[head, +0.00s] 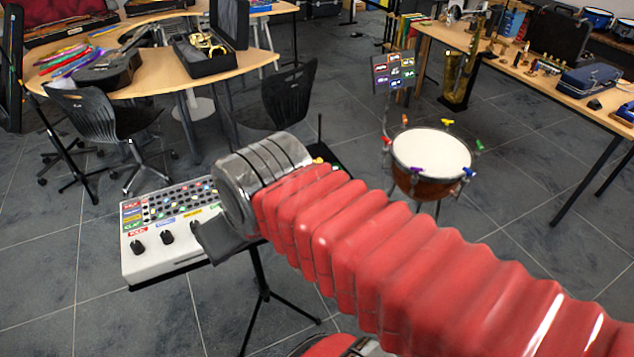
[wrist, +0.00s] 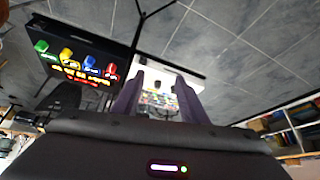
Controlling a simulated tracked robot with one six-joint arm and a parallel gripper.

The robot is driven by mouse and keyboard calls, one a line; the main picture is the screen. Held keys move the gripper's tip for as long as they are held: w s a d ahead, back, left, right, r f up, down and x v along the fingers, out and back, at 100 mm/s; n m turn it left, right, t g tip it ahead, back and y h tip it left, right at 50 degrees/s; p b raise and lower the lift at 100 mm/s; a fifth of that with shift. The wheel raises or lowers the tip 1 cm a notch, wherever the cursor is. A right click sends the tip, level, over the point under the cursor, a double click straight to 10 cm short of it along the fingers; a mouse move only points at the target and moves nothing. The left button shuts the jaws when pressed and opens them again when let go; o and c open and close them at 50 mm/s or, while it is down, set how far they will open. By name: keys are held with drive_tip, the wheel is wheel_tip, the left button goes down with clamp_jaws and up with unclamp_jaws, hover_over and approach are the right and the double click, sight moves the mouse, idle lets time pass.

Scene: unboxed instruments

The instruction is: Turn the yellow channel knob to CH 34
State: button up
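In the wrist view, a black box (wrist: 70,30) at the upper left carries a row of coloured knobs: green, the yellow knob (wrist: 66,54), blue and red. Lit displays lie beside the knobs, too small to read. In the head view a small yellow knob (head: 318,160) shows just behind my arm, at the edge of a black box (head: 340,153); most of that box is hidden. My gripper (wrist: 158,82) is open and empty, its two dark fingers apart, with the knobs to the left of them in the wrist view. In the head view my arm hides most of the gripper.
A white console (head: 160,258) with black knobs and coloured labels sits on a stand (head: 262,290) left of my arm; it also shows beyond the fingers in the wrist view (wrist: 150,75). A kettledrum (head: 432,152) stands at right. Chairs and tables stand behind.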

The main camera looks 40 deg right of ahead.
drive_tip(key=w+d+m+g, duration=0.1)
drive_tip(key=w+d, duration=0.7)
drive_tip(key=d, duration=0.6)
drive_tip(key=d+f, duration=0.2)
drive_tip(key=d, duration=0.6)
drive_tip(key=w+d+f+m, duration=0.1)
drive_tip(key=d+f, duration=0.1)
drive_tip(key=d, duration=0.6)
drive_tip(key=shift+w+d+f+h, duration=0.15)
drive_tip(key=shift+w+f+h, duration=0.15)
drive_tip(key=shift+h, duration=0.1)
drive_tip(key=shift+f, duration=0.1)
drive_tip(key=x, duration=1.3)
drive_tip(key=shift+f, duration=0.35)
drive_tip(key=shift+c, duration=0.5)
clamp_jaws()
